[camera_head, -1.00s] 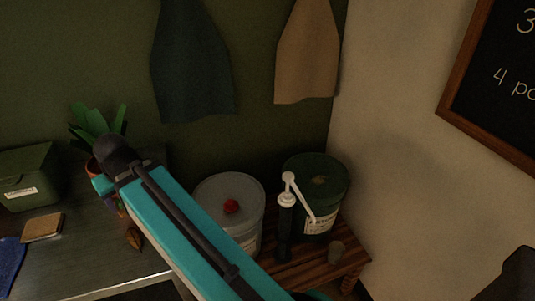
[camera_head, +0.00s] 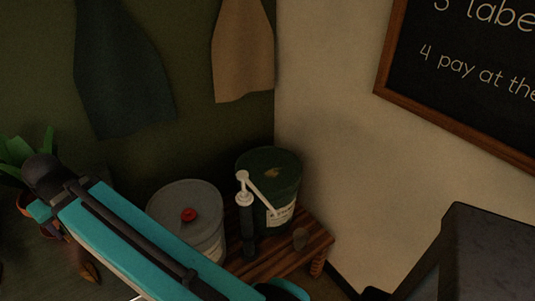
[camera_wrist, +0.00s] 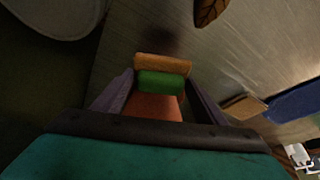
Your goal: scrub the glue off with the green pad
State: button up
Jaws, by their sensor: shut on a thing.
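In the wrist view my gripper (camera_wrist: 161,84) is shut on a small block with a green layer, the green pad (camera_wrist: 161,82), and an orange-tan layer (camera_wrist: 163,65) beyond it. The block is held above a grey metal worktop. In the head view a dark green bucket (camera_head: 259,193) stands in the corner on a slatted wooden stand. A brownish patch, which looks like the glue (camera_head: 272,174), lies on its lid. My gripper and the pad are hidden behind my teal arm in the head view.
A grey bucket (camera_head: 176,205) with a red cap stands left of the green one. The wrist view shows a brown leaf (camera_wrist: 209,10), a tan flat piece (camera_wrist: 244,106) and a blue cloth (camera_wrist: 295,102).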

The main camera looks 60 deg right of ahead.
jog(key=s+d+f+m+g+h+b, duration=0.15)
jog(key=d+m, duration=0.25)
jog(key=d, duration=0.9)
jog(key=s+d+f+m+h, duration=0.1)
jog(key=s+d+f+m, duration=0.15)
jog(key=d, duration=0.95)
jog(key=s+d+f+m+g+h, duration=0.1)
jog(key=s+d+f+m, duration=0.2)
jog(key=d, duration=1)
jog(key=s+d+f+m+g, duration=0.1)
jog(key=s+d+m, duration=0.4)
jog(key=s+d, duration=0.8)
jog(key=s+d+f+m+g+b, duration=0.1)
jog(key=s+d+m, duration=0.5)
jog(key=s+d, duration=0.7)
notch_tip(320, 180, down, 3)
jog(key=shift+d+r+g, duration=0.15)
jog(key=shift+d+g, duration=0.15)
jog(key=shift+g, duration=0.25)
jog(key=shift+h+b, duration=0.25)
jog(key=shift+b, duration=0.05)
